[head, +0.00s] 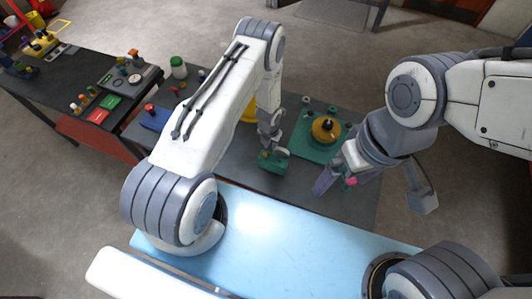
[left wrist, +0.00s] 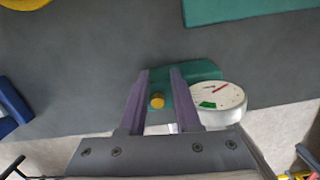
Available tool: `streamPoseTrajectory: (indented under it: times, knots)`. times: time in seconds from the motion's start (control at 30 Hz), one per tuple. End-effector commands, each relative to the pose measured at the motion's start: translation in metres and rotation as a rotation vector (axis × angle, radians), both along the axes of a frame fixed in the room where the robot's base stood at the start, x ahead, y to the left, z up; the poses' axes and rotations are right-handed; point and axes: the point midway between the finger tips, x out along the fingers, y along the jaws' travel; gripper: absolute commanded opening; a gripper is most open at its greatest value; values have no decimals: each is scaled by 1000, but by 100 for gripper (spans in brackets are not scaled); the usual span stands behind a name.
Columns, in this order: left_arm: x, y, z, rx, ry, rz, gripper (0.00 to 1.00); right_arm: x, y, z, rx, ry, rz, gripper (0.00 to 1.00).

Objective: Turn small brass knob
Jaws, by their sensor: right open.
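A small brass knob (left wrist: 157,101) sits on a green block (left wrist: 203,72) in the left wrist view. My left gripper (left wrist: 160,80) is open, with one purple finger on each side of the knob and a gap on both sides. A round white-faced gauge (left wrist: 218,100) is beside the right finger. In the head view the green block (head: 273,163) lies under my left gripper (head: 270,148), which hides part of it. My right gripper (head: 346,183) is open, to the right of the block, near a small pink knob (head: 351,181).
A green plate (head: 310,148) with a large brass wheel (head: 326,129) stands behind the block. A blue block (head: 155,118) and a green-capped jar (head: 178,67) are at the left. A second dark table (head: 60,75) holds a control panel. Grey tabletop in front of the block is clear.

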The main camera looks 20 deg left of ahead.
Motion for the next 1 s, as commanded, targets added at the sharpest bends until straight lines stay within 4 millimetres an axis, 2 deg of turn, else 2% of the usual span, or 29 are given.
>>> streamPoseTrajectory:
  times: [0.03, 0.27, 0.53, 0.63, 1.0]
  knots:
    - [-46, 2, -11, 14, 112, -16, 54, 0, 0, 1, 0, 0, 0, 100]
    - [-46, 3, -5, 13, 111, -15, 57, 0, 0, 1, 0, 0, 0, 100]
    - [-45, 2, 22, 15, 109, -15, 66, 0, 0, 2, 0, 0, 0, 100]
    - [-45, 2, 32, 16, 109, -15, 62, 0, 0, 2, 0, 0, 0, 100]
    - [-44, 1, 68, 21, 103, -14, 66, 0, 0, 3, 1, -1, 0, 100]
